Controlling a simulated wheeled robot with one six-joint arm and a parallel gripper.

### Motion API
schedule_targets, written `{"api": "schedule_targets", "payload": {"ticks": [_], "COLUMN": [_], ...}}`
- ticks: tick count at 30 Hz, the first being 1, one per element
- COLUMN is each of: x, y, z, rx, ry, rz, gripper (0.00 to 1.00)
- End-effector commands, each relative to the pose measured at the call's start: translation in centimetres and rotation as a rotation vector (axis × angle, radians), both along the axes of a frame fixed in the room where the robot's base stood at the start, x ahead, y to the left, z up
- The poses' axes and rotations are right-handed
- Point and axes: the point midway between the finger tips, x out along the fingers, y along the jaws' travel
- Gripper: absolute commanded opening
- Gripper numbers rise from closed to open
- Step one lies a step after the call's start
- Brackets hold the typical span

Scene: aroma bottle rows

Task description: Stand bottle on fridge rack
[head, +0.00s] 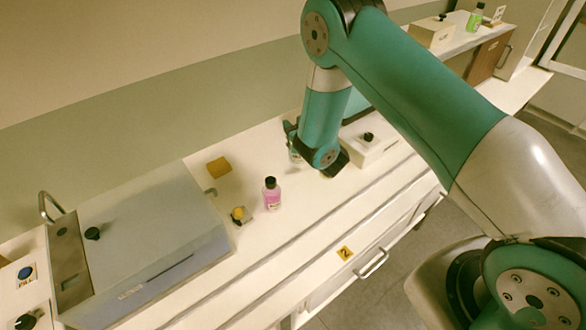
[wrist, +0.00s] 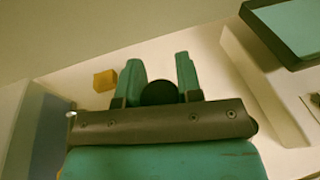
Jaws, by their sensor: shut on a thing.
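My gripper (wrist: 161,68) shows in the wrist view with its two green fingers on either side of a round black cap (wrist: 160,93). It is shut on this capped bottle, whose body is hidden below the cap. In the head view my gripper is mostly hidden behind the arm, above the white counter, and a pale part of what seems to be the held bottle (head: 295,154) shows beside the wrist. A pink bottle (head: 272,196) with a black cap stands upright on the counter, apart from my gripper. I cannot make out a fridge rack in either view.
A large grey lidded machine (head: 150,245) fills the counter's left side. A yellow block (head: 219,166) and a small yellow-topped item (head: 239,215) lie near it. A white box with a black knob (head: 368,142) stands right of my wrist. A green bottle (head: 475,17) stands far right.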

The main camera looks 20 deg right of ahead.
Motion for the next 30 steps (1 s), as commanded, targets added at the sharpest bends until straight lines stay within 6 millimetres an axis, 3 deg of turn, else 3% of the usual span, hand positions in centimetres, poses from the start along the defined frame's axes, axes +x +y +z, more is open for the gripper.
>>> {"api": "schedule_targets", "payload": {"ticks": [1,7,14,21,30], "x": [0.0,0.0,0.0,0.0,0.0], "y": [0.0,0.0,0.0,0.0,0.0], "z": [-2.3,-6.1,-7.3,-10.8,-10.7], "rx": [0.0,0.0,0.001,0.001,0.0], "ry": [-0.001,-0.002,-0.002,-0.002,-0.002], "rz": [0.001,0.001,0.001,0.001,0.001], "gripper": [0.0,0.0,0.0,0.0,0.0]}}
